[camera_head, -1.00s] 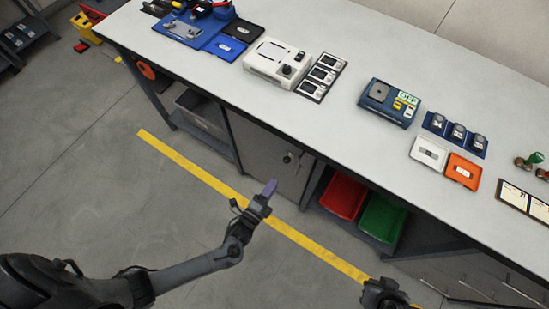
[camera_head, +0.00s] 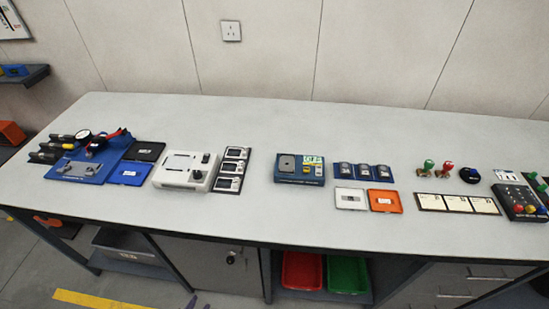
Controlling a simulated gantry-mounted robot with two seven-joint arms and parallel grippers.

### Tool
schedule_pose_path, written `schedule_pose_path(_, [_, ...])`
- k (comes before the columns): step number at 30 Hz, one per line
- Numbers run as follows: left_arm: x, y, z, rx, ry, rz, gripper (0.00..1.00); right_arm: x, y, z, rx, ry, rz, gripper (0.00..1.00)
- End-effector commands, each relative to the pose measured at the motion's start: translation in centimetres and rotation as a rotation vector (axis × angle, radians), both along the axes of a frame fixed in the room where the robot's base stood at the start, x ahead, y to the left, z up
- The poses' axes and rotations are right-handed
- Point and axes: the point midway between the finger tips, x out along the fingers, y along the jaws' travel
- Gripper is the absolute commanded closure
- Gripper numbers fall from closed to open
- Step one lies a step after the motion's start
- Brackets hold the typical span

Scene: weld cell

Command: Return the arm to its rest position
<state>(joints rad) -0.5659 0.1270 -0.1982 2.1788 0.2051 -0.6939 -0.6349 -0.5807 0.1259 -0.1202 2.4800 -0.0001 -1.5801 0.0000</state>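Only the tip of my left gripper (camera_head: 193,302) shows, a small dark purple shape at the bottom edge of the head view. It is in front of the bench, below the tabletop and in front of the grey cabinet. The rest of the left arm is out of frame, and I cannot tell whether its fingers are open or shut. My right gripper and arm are not in view.
A long grey workbench (camera_head: 300,223) spans the view. On it are a blue gauge fixture (camera_head: 78,170), a white device (camera_head: 186,171), a blue tester (camera_head: 299,169), an orange tray (camera_head: 385,201) and stamps. Red (camera_head: 302,271) and green bins (camera_head: 347,275) sit underneath.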

Motion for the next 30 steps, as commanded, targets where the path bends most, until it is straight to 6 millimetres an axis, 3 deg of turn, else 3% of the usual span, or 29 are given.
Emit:
schedule_pose_path(3, [-2.1,0.4,3.0,-0.111,0.149,0.074,0.67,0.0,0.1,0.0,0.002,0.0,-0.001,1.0])
schedule_pose_path(7, [-4.6,0.7,5.1,-0.182,0.298,0.159,0.67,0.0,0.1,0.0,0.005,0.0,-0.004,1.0])
schedule_pose_path(11, [-7.7,0.6,5.4,-0.225,0.457,0.259,0.67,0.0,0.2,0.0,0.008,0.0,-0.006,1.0])
schedule_pose_path(14, [-10.4,0.9,4.3,-0.253,0.602,0.387,0.67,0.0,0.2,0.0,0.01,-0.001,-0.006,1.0])
schedule_pose_path(16, [-10.2,0.9,7.1,-0.272,0.595,0.409,0.67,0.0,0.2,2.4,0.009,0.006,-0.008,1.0])
schedule_pose_path(23, [-10.2,0.9,13.1,-0.271,0.594,0.406,0.67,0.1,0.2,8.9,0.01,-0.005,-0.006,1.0])
schedule_pose_path(30, [-10.2,0.9,21.6,-0.271,0.593,0.405,0.67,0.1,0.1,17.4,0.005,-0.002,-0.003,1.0])
